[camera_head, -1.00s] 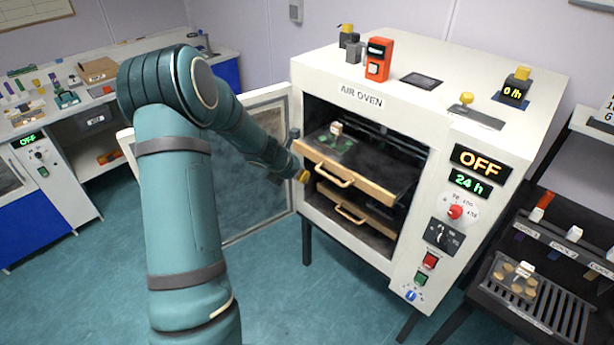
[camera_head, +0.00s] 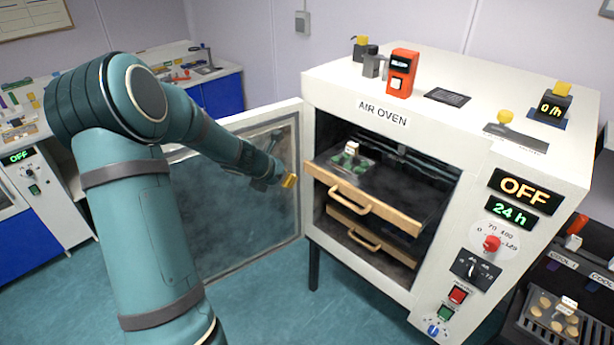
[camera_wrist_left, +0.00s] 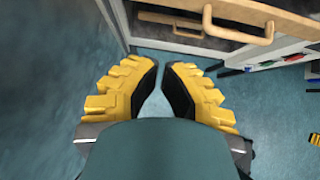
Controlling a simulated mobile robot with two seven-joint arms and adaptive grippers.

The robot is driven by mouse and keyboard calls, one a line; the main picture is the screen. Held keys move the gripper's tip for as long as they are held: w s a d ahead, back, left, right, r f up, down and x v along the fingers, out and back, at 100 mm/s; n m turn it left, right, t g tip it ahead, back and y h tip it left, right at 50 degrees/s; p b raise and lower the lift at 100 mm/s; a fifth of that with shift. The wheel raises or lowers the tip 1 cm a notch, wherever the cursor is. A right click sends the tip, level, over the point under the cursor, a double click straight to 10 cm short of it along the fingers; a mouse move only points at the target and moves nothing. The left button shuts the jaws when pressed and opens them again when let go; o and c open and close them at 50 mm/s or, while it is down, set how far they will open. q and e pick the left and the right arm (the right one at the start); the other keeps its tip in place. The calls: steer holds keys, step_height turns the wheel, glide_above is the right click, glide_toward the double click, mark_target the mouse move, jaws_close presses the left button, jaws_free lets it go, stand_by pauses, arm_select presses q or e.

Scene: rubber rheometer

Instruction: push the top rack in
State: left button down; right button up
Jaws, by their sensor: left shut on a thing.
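The top rack (camera_head: 415,215) is a dark tray with a wooden front and a looped handle (camera_head: 351,197). It sticks partly out of the open air oven (camera_head: 376,95). A small dish with green pieces and a white tag (camera_head: 351,160) sits on it. My left gripper (camera_head: 289,181), with yellow fingers, is left of the rack's front, apart from it, near the open door. In the left wrist view, its fingertips (camera_wrist_left: 166,68) are close together with a narrow gap; I cannot make out anything held. The wooden front and handle (camera_wrist_left: 236,21) show above right. My right gripper is not in view.
A second rack (camera_head: 372,237) lies below the top one. The open oven door (camera_head: 235,200) stands to the left, behind my left forearm. Small devices, one a red box (camera_head: 402,73), stand on the oven's top. The floor (camera_head: 270,290) before the oven is clear.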

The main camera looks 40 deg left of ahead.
arm_select(q)
glide_toward(318, 179)
steer(key=x, duration=0.6)
steer(key=shift+w+f, duration=0.15)
steer(key=shift+f, duration=0.2)
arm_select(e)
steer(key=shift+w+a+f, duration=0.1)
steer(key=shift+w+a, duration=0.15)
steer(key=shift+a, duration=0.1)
